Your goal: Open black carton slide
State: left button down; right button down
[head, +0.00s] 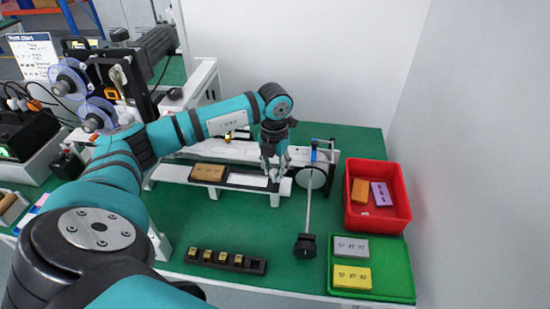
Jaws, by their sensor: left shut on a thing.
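The black carton slide (234,183) is a dark strip on the white carton rail in the middle of the table. It runs right from a brown carton (208,172), with a white surface showing along part of it. My left gripper (273,178) reaches down from above at the right end of the slide. Its fingers are shut on what appears to be the black slide's end; the fingers partly hide the contact. My right gripper is not in view.
A red bin (376,224) holds an orange and a purple block. A green tray (398,278) holds a grey and a yellow block. A black holder (225,262) with several gold pieces lies in front. A metal rod with a black end (305,246) stands right of the rail.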

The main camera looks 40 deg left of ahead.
pick_arm(q)
jog(key=c, duration=1.2)
grip_release()
jog(key=shift+c, duration=0.2)
jog(key=shift+o, duration=0.7)
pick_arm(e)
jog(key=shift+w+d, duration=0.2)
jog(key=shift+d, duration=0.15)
pick_arm(q)
jog(key=shift+r, duration=0.1)
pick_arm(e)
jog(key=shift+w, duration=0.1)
pick_arm(q)
notch_tip(320, 180, up, 12)
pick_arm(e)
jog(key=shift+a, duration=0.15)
